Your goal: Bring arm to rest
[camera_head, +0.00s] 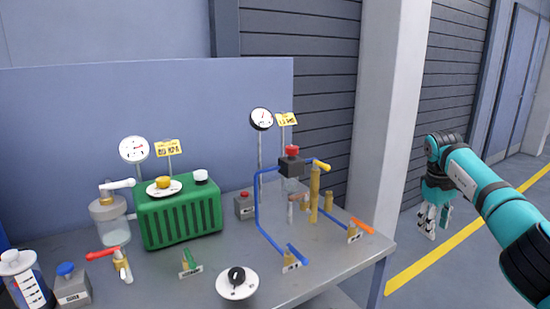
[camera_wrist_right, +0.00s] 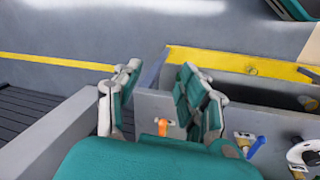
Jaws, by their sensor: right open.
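My right gripper (camera_head: 432,221) hangs at the end of my teal right arm, to the right of the bench and off its edge, over the floor. In the right wrist view my right gripper (camera_wrist_right: 160,95) shows its two fingers apart with nothing between them. It touches nothing that I can see. My left gripper does not show in either view.
The grey bench (camera_head: 330,262) carries a green finned unit (camera_head: 180,215), gauges, a blue pipe (camera_head: 262,215), valves and a dial (camera_head: 237,282). A pale pillar (camera_head: 385,110) stands behind its right end. The floor at right, with a yellow line (camera_head: 460,245), is clear.

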